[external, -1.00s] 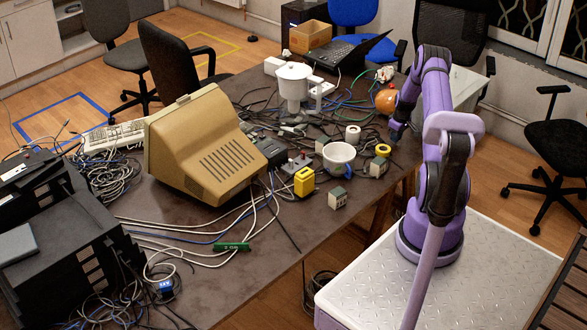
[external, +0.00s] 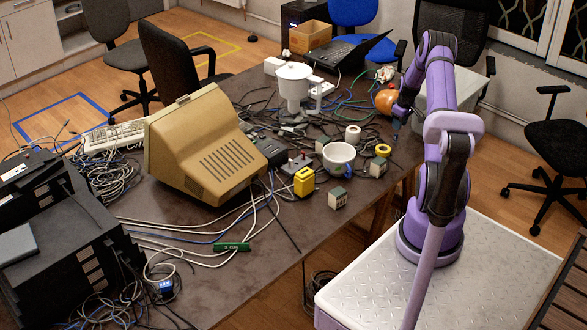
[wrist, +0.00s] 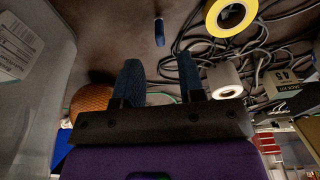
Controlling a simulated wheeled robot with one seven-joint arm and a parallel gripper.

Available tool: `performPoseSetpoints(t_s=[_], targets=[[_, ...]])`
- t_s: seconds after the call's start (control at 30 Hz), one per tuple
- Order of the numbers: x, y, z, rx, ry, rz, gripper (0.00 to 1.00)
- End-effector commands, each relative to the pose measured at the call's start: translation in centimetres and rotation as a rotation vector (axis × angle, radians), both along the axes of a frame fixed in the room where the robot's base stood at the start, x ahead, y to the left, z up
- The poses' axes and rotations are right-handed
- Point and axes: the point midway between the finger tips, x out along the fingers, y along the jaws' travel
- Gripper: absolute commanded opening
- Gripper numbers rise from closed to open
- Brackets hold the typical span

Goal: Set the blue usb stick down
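The blue usb stick (wrist: 160,32) lies on the brown table top (wrist: 120,22) in the wrist view, ahead of my fingertips and roughly in line with the gap between them. It is apart from both fingers. My gripper (wrist: 158,68) is open, with clear space between its two dark blue fingers and nothing held. In the external view my gripper (external: 397,118) hangs over the table's right edge, near the orange ball.
A yellow tape roll (wrist: 230,12) and a white tape roll (wrist: 224,80) lie to the right among dark cables. The orange ball (external: 386,101) is close to my gripper. A white cup (external: 339,158) and a small box (external: 338,198) stand further along the cluttered table.

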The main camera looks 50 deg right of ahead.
Motion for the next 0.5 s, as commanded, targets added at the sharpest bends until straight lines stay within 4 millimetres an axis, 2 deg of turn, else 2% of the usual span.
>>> performPoseSetpoints(t_s=[0.03, 0.13, 0.37, 0.5], targets=[[-0.1, -0.1, 1.1, -0.002, -0.002, 0.0, 0.36], [-0.3, -0.1, 2.7, -0.002, -0.002, -0.001, 0.36], [-0.5, 0.0, 4.7, -0.001, -0.001, 0.0, 0.36], [0.5, 1.3, 7.1, -0.009, -0.004, 0.006, 0.36]])
